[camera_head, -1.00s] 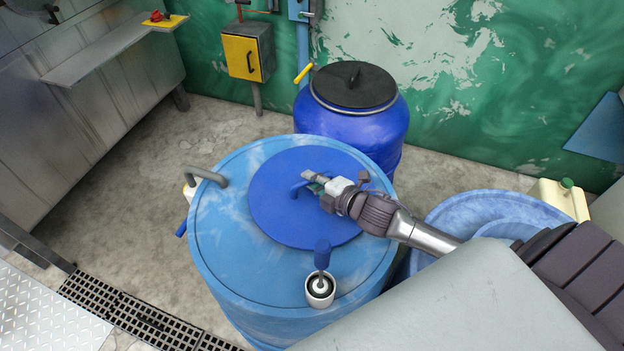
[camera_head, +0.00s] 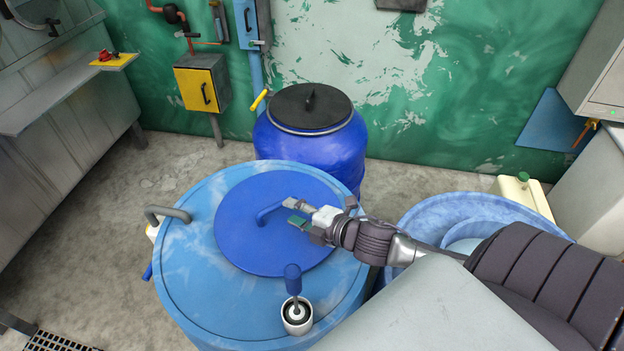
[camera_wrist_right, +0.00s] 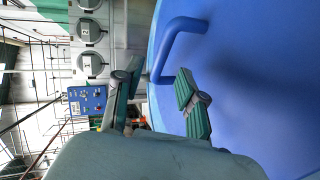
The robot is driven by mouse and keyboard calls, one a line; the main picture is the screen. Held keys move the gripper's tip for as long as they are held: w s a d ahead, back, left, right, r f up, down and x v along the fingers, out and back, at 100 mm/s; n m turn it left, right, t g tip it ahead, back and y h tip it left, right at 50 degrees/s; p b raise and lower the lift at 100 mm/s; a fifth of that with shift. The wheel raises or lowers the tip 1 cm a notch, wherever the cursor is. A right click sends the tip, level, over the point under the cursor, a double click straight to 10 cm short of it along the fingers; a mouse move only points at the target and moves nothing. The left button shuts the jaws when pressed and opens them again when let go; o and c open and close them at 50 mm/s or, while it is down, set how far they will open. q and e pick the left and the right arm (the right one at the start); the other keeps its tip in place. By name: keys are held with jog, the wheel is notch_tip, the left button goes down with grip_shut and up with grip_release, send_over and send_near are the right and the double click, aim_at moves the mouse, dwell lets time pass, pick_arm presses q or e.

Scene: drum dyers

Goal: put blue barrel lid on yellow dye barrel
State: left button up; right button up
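The blue barrel lid (camera_head: 240,235) lies flat on top of a large light blue barrel (camera_head: 185,255) in the head view. Its bent blue handle (camera_head: 270,209) rises near the middle. My right gripper (camera_head: 294,212) is just right of the handle, above the lid. In the right wrist view its fingers (camera_wrist_right: 157,82) are apart and empty, with the handle (camera_wrist_right: 172,45) beyond them; contact is not clear. The lid (camera_wrist_right: 260,70) fills the right side there. I cannot make out a yellow dye barrel. My left gripper is out of view.
A dark blue barrel (camera_head: 320,150) with a black lid stands behind. A blue tub (camera_head: 425,215) is partly hidden behind my right arm, with a cream canister (camera_head: 520,197) beyond. A blue-handled tool in a white cup (camera_head: 297,318) is on the light blue barrel's top.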

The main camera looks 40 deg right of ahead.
jog(key=shift+v, duration=2.85)
